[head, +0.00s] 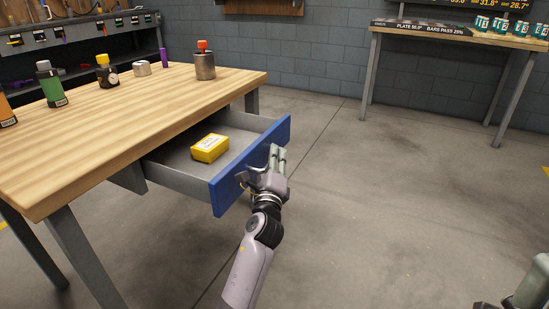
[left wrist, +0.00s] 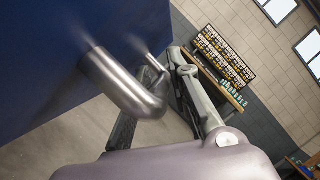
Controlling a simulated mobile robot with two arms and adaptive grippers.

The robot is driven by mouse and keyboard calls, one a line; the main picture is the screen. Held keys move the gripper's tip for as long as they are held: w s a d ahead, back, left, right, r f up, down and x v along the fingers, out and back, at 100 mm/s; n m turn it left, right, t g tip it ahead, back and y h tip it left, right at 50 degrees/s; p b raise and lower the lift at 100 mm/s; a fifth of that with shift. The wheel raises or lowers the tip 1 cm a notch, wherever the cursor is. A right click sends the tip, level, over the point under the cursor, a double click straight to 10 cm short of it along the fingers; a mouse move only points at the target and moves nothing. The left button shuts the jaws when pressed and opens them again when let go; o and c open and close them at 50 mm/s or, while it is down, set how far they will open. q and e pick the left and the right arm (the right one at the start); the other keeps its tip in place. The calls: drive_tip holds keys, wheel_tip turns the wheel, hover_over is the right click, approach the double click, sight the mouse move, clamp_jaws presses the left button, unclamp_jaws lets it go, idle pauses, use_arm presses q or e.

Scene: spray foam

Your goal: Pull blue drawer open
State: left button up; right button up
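The blue drawer (head: 228,182) under the wooden workbench stands pulled out, and its grey inside shows. A yellow box (head: 209,148) lies in it. My left gripper (head: 278,158) is at the outer face of the drawer front. In the left wrist view, the curved metal handle (left wrist: 125,82) stands out from the blue front (left wrist: 45,60), and the fingers of my left gripper (left wrist: 172,75) close around it. The handle hides part of one finger. Part of my right gripper (head: 535,285) shows at the lower right edge; its fingertips cannot be made out.
The workbench (head: 130,115) holds several bottles, a tin (head: 142,69) and a metal can (head: 204,66) with a red-topped item. A second table (head: 455,36) with small cans stands at the back right. The concrete floor right of the drawer is clear.

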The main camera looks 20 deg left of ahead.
use_arm(q)
drive_tip(key=shift+s+d, duration=0.1)
drive_tip(key=shift+s, duration=0.1)
drive_tip(key=v, duration=1.1)
drive_tip(key=shift+s, duration=0.3)
drive_tip(key=shift+d, duration=0.2)
